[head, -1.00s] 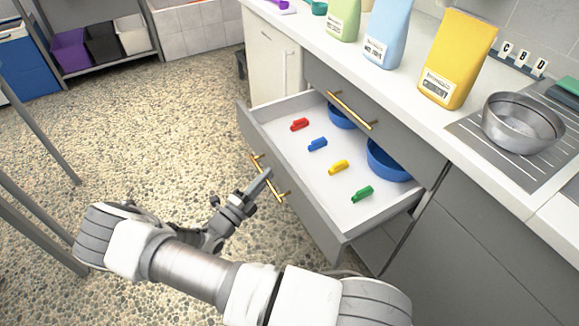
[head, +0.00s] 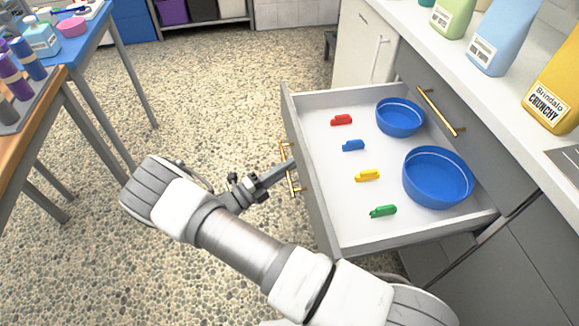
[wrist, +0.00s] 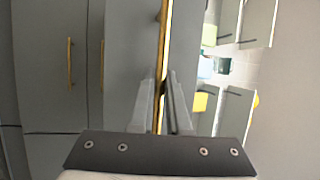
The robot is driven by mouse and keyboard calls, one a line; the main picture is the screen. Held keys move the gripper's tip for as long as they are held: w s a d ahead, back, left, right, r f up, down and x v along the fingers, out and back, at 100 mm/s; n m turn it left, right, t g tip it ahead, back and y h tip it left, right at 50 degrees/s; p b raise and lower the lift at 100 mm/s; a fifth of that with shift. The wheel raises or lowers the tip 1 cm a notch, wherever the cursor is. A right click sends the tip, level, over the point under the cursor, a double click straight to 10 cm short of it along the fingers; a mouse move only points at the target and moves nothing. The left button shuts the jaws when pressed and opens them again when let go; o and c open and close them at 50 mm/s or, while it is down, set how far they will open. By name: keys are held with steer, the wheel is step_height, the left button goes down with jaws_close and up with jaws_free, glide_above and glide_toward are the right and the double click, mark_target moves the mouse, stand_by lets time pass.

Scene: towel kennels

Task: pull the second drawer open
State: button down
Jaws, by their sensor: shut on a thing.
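The second drawer (head: 344,243) is pulled out from the grey cabinet, below a shut top drawer with a long brass handle (head: 441,111). Its white inside holds red (head: 341,120), blue (head: 353,146), yellow (head: 367,175) and green (head: 383,211) clips, a smaller blue bowl (head: 400,117) and a larger blue bowl (head: 438,178). My gripper (head: 288,167) is at the drawer's front, shut on its brass handle (head: 294,184). The wrist view shows the handle (wrist: 162,60) running between the fingers (wrist: 165,100).
The counter above carries green (head: 452,17), blue (head: 497,38) and yellow (head: 555,85) bags. Tables with bottles (head: 40,36) stand at the left. The speckled floor (head: 230,90) before the drawer is clear.

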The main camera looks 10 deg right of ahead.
steer(key=c, duration=0.9)
jaws_free()
steer(key=p+v, duration=0.1)
steer(key=v, duration=1.6)
steer(key=shift+s+a+f, duration=0.1)
steer(key=shift+f, duration=0.05)
